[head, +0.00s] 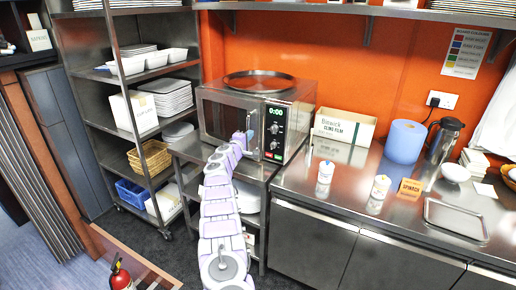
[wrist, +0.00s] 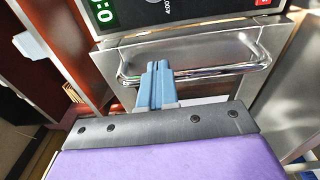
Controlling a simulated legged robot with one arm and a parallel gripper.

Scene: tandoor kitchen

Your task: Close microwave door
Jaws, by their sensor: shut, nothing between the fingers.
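The microwave (head: 289,108) stands on a metal shelf unit left of the counter, with a lit green display on its control panel. Its door (head: 213,118) looks flush or nearly flush with the front; I cannot tell if it is fully shut. My gripper (head: 242,139) is at the door's handle side, partly hiding it. In the wrist view, the chrome handle (wrist: 215,75) runs across the picture below the control panel (wrist: 180,12). My gripper's blue fingers (wrist: 157,68) are together, empty, and overlap the handle; contact is not clear.
A round tray (head: 259,82) lies on top of the microwave. A rack (head: 108,75) with dishes stands left. The counter (head: 345,205) at right holds a cling film box (head: 343,128), a blue roll (head: 405,142) and cups. A fire extinguisher (head: 121,278) stands at lower left.

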